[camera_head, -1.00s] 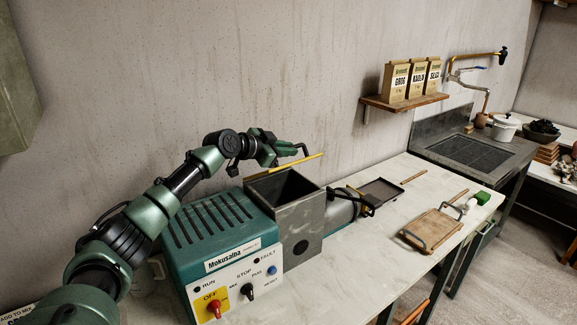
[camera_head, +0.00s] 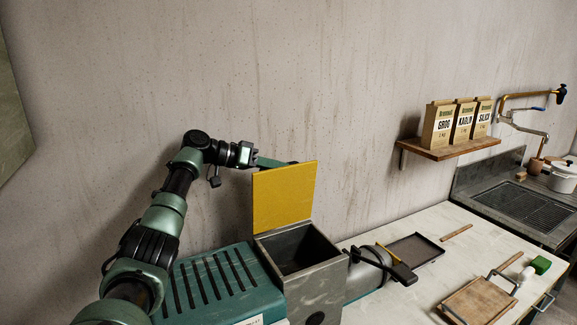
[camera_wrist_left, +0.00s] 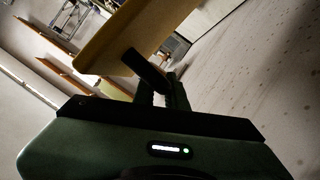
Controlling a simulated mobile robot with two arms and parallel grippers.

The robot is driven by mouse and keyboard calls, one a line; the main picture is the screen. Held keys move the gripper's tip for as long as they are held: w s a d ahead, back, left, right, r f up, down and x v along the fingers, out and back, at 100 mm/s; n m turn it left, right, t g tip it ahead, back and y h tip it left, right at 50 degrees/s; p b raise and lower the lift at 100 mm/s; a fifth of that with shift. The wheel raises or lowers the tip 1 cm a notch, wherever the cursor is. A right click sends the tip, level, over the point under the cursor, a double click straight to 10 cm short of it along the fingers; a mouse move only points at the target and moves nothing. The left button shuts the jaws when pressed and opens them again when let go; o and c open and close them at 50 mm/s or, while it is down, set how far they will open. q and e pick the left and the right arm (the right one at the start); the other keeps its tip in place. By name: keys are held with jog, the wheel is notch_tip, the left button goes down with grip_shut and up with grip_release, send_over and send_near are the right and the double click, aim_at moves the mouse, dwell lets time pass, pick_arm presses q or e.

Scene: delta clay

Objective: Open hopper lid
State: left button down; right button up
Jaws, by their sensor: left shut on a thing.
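The hopper (camera_head: 300,258) is a grey square box with its dark mouth open at the top. Its yellow lid (camera_head: 284,197) stands roughly upright at the back left side of the mouth, with its broad face toward my head camera. My left gripper (camera_head: 277,163) is behind the lid's upper part and is shut on the lid's dark handle (camera_wrist_left: 146,69), which shows in the left wrist view. The lid (camera_wrist_left: 125,35) shows there too, just beyond my fingers. The lid hides part of my fingers in the head view. My right gripper is not in view.
A grey cylinder, a dark tray (camera_head: 415,250) and a wooden board (camera_head: 480,302) are to the right. A wall shelf (camera_head: 450,148) holds three bags. The wall is close behind the lid.

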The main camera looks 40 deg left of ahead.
pick_arm(q)
jog(key=shift+w+a+f+n+h+p, duration=0.15)
jog(key=shift+w+a+n+h+p, duration=0.1)
jog(key=shift+a, duration=0.25)
jog(key=shift+w+a+f+n+h+p, duration=0.15)
jog(key=shift+a+n+p, duration=0.1)
jog(key=shift+a, duration=0.25)
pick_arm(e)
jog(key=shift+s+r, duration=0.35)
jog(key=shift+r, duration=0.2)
pick_arm(q)
jog(key=c, duration=1.5)
grip_release()
jog(key=shift+o, duration=0.2)
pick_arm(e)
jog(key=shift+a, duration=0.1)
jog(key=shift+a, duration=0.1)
